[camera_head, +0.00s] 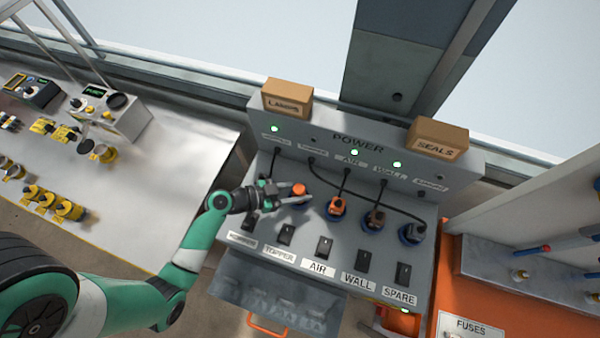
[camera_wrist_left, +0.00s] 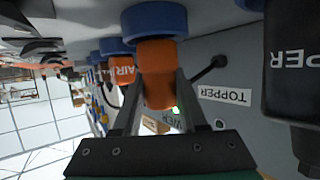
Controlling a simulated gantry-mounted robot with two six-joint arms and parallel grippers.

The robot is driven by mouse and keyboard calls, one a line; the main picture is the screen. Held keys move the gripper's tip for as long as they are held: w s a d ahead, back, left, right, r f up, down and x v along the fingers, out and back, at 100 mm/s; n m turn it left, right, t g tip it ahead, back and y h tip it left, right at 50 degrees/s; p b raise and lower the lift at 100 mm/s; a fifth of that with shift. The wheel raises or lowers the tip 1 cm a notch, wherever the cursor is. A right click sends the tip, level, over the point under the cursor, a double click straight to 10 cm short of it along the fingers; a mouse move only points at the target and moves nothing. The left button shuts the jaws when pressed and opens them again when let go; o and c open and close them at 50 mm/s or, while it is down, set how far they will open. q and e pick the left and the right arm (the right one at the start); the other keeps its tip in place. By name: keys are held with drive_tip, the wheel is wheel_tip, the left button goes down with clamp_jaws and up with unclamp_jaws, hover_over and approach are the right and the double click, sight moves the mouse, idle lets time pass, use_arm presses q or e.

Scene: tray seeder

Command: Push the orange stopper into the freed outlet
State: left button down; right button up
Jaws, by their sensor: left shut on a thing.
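My left gripper (camera_head: 292,190) is shut on the orange stopper (camera_head: 299,189) at the TOPPER position of the power panel. In the left wrist view both fingers clasp the stopper (camera_wrist_left: 157,85), and its far end meets the blue outlet ring (camera_wrist_left: 153,20). The blue outlet (camera_head: 295,203) shows partly below the stopper in the head view. How deep the stopper sits cannot be told. My right gripper is in neither view.
An orange plug (camera_head: 337,206) and a brown plug (camera_head: 375,219) fill the neighbouring outlets. A black cable curves to the right-hand outlet (camera_head: 411,234). Black switches, such as the TOPPER one (camera_head: 286,234), stand in front. Boxes marked LABELS (camera_head: 287,98) and SEALS (camera_head: 437,138) sit on top.

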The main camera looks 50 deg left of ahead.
use_arm(q)
drive_tip(key=shift+f+b, duration=0.3)
drive_tip(key=shift+f, duration=0.3)
drive_tip(key=shift+f+b, duration=0.35)
idle(0.9)
drive_tip(key=c, duration=0.7)
unclamp_jaws()
drive_tip(key=shift+f, duration=0.1)
drive_tip(key=o, duration=0.6)
